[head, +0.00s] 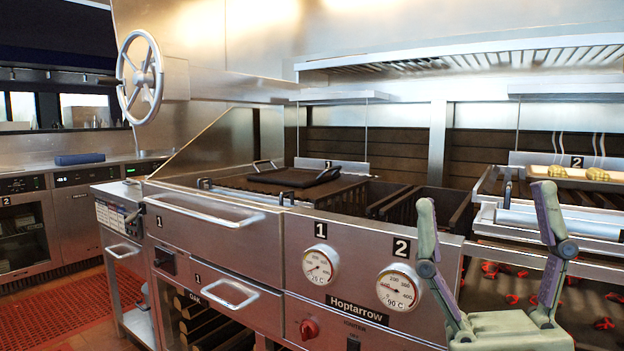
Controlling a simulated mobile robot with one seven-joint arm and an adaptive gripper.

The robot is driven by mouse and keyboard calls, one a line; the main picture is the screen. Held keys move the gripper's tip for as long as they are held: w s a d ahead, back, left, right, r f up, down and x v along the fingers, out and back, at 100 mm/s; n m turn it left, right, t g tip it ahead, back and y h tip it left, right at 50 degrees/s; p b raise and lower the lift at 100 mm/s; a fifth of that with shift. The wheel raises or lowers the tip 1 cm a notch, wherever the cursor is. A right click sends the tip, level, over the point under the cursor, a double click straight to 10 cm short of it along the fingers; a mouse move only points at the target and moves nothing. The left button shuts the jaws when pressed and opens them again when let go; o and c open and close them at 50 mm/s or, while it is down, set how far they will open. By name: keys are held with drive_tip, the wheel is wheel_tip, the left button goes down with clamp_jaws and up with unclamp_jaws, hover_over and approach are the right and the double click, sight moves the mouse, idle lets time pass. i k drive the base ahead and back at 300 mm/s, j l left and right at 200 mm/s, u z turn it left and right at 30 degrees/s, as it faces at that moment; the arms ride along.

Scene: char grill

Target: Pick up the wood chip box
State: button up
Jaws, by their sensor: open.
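My gripper (487,205) is at the lower right, pointing up, with its two fingers spread wide and nothing between them. No box marked as wood chips can be made out for certain. A dark open-topped metal box (440,203) sits between the two grills, behind the gauge panel, partly hidden by my left finger. A small blue box-like item (80,158) lies on the far left counter. My gripper appears apart from both.
The steel grill front (335,270) with gauges and handles spans the middle. A dark flat press (290,177) lies on grill 1. Food (597,174) steams on grill 2 at right, above red embers. A handwheel (140,77) stands upper left. Red matting covers the left floor.

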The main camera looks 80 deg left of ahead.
sight(131, 182)
drive_tip(key=u, duration=3.6)
drive_tip(key=z, duration=0.4)
drive_tip(key=i+j+z, duration=0.3)
drive_tip(key=j+z, duration=0.2)
drive_tip(key=z, duration=0.15)
drive_tip(key=i+j+z, duration=0.15)
drive_tip(key=j+z, duration=0.15)
drive_tip(key=i+j+z, duration=0.2)
drive_tip(key=j, duration=0.4)
drive_tip(key=j+z, duration=0.15)
drive_tip(key=j, duration=0.45)
drive_tip(key=i+j, duration=0.1)
drive_tip(key=j, duration=0.7)
drive_tip(key=i+j, duration=0.1)
drive_tip(key=j, duration=0.65)
drive_tip(key=i+j+z, duration=0.1)
drive_tip(key=j, duration=0.7)
